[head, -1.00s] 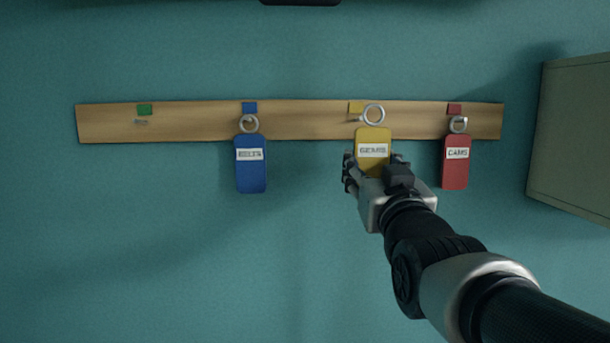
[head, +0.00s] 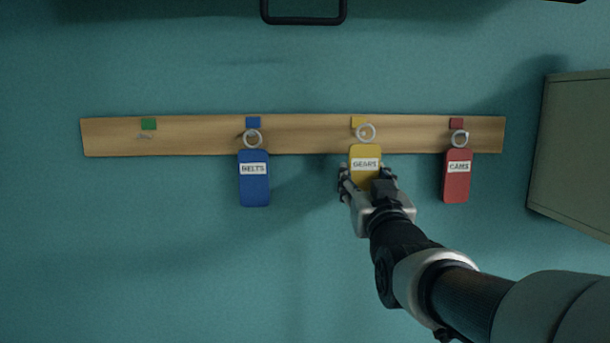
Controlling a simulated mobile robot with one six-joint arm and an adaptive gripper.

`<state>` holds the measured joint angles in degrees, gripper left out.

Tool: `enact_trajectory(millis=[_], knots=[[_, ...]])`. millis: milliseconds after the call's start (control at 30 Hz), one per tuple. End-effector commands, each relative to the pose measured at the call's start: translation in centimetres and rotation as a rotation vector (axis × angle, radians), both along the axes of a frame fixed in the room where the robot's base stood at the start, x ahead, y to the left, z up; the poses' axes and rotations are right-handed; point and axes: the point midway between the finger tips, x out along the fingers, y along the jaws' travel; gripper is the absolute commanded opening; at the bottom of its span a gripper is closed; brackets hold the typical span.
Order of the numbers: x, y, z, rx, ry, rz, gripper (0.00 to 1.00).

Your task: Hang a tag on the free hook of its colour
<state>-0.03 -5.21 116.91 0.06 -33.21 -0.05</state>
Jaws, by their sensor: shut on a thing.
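My gripper (head: 367,182) is shut on the yellow tag (head: 365,158), labelled GEARS, and holds it upright by its lower part. The tag's metal ring (head: 366,132) is in front of the wooden rail (head: 305,135), just below and right of the yellow marker (head: 358,122). The yellow hook is not clearly visible behind the ring, and I cannot tell whether the ring is around it. The blue BELTS tag (head: 254,183) hangs under the blue marker (head: 253,122). The red CAMS tag (head: 457,182) hangs under the red marker (head: 456,123). The green marker (head: 148,124) has a bare hook (head: 146,136).
A grey-green cabinet (head: 575,140) stands at the right, beyond the rail's end. A dark frame (head: 304,20) shows at the top centre. The teal wall left of and below the rail is clear. The red tag is close to the right of my gripper.

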Motion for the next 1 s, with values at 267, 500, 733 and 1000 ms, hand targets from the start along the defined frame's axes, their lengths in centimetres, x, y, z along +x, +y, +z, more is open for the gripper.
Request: enact_trajectory(millis=[267, 500, 733, 1000], knots=[[1.7, 0.0, 0.0, 0.000, 0.001, 0.000, 0.35], [3.0, 0.0, -0.8, 0.000, -0.001, 0.000, 0.35], [3.6, 0.0, -1.1, 0.000, -0.002, 0.000, 0.35], [3.8, 0.0, -1.2, 0.000, 0.000, 0.000, 0.35]])
